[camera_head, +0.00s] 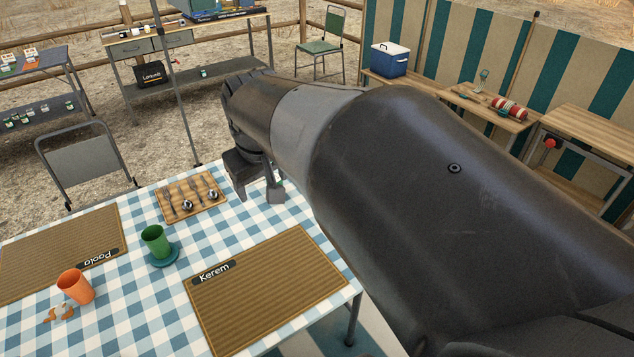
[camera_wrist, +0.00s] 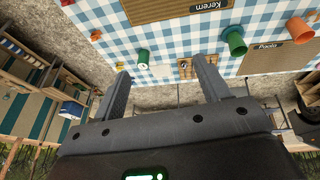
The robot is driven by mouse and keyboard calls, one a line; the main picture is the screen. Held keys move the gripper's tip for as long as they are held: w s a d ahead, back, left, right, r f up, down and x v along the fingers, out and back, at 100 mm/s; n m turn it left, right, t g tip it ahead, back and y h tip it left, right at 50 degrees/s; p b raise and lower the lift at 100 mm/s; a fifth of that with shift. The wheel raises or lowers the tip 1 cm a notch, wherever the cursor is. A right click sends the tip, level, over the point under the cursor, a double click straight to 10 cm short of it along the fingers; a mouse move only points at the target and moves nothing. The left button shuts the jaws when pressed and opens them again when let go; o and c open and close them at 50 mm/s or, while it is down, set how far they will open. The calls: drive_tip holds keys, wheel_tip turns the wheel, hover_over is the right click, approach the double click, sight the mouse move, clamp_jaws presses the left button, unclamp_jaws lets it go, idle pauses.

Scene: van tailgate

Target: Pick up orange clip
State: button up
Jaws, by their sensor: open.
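A small orange piece that looks like the orange clip (camera_wrist: 96,36) sits at the tablecloth's edge, at the left in the wrist view. Neither shows in the head view, where my arm covers that side of the table. My gripper (camera_head: 258,194) is over the far edge of the checked table, fingers pointing down, open and empty. In the wrist view my gripper's fingers (camera_wrist: 163,67) are spread wide, with the orange piece off to the left.
On the checked table (camera_head: 130,310) stand a green cup (camera_head: 155,240), an orange cup (camera_head: 75,286), two placemats and a cutlery board (camera_head: 190,212). A folding chair (camera_head: 80,165) is at the far left side.

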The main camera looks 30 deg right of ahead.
drive_tip(key=w+d+f+g, duration=0.1)
drive_tip(key=w+d+f, duration=0.3)
drive_tip(key=w+d, duration=0.3)
drive_tip(key=w+d+f+g, duration=0.1)
drive_tip(key=w+d+f, duration=0.2)
drive_tip(key=w+d, duration=0.45)
drive_tip(key=w+d+f, duration=0.1)
drive_tip(key=d+f, duration=0.5)
drive_tip(key=w+d+f+g, duration=0.1)
drive_tip(key=w+d+f, duration=0.1)
drive_tip(key=d+f, duration=0.5)
drive_tip(key=w+d+f+g+y, duration=0.1)
drive_tip(key=d+f, duration=0.5)
drive_tip(key=shift+w+d+f, duration=0.15)
drive_tip(key=shift+d+f, duration=0.2)
drive_tip(key=shift+f, duration=0.05)
wheel_tip(320, 180, down, 10)
drive_tip(key=shift+d, duration=0.15)
drive_tip(key=shift+c, duration=0.4)
